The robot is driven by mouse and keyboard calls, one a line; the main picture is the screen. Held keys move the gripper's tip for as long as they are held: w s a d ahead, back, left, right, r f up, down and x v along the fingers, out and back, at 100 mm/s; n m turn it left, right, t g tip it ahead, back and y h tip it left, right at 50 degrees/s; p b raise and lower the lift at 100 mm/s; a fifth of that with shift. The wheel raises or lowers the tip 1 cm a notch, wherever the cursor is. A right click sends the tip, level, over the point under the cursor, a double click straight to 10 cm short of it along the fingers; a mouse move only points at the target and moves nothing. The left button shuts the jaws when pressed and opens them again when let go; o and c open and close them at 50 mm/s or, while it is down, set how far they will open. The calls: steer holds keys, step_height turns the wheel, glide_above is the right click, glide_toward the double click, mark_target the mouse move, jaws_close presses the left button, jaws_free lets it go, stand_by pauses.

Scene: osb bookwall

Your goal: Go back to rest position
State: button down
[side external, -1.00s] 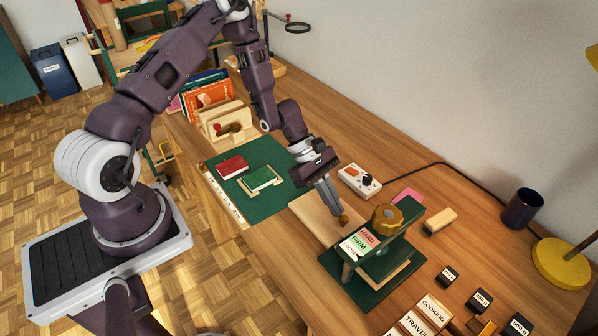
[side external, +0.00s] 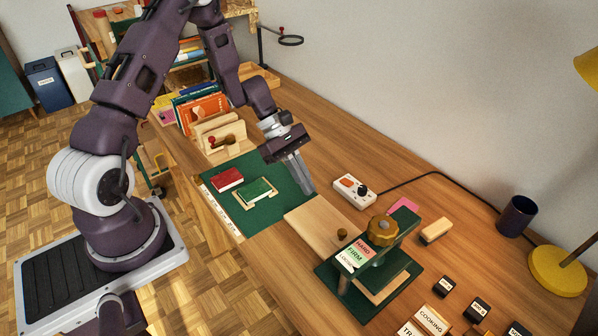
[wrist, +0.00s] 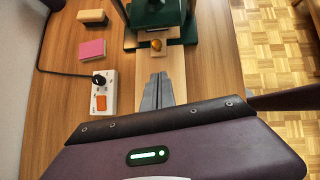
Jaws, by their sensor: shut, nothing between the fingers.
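My gripper (side external: 308,188) is shut and empty, above the table near the right edge of the green mat (side external: 279,201). In the wrist view my gripper (wrist: 158,76) points along the light wooden board (wrist: 175,68) toward the green press. The press (side external: 374,258) has a brass knob on top and a tag reading HARD, FIRM and a third word. A small brass knob (side external: 342,235) stands on the board by the press, and it also shows in the wrist view (wrist: 157,45).
A red book (side external: 227,178) and a green book (side external: 255,189) lie on the mat. A white control box (side external: 354,190) with a cable is right of my gripper. Upright books (side external: 203,108) and a wooden clamp (side external: 220,137) stand behind. A lamp (side external: 560,271) and dark cup (side external: 517,215) are at right.

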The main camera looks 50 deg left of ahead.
steer(key=s+d+r+m+y, duration=0.25)
steer(key=r+m, duration=0.25)
steer(key=r, duration=0.4)
steer(key=s+d+r+m+y, duration=0.15)
steer(key=s+r+m, duration=0.25)
steer(key=r, duration=0.5)
steer(key=s+r+m+t+y, duration=0.2)
steer(key=s+r+m, duration=0.2)
steer(key=s, duration=0.4)
steer(key=s+r+m+t+y, duration=0.2)
steer(key=s+r+m, duration=0.2)
steer(key=s+m, duration=0.2)
steer(key=shift+s+d+r+m, duration=0.2)
steer(key=shift+s+m, duration=0.2)
steer(key=shift+s, duration=0.65)
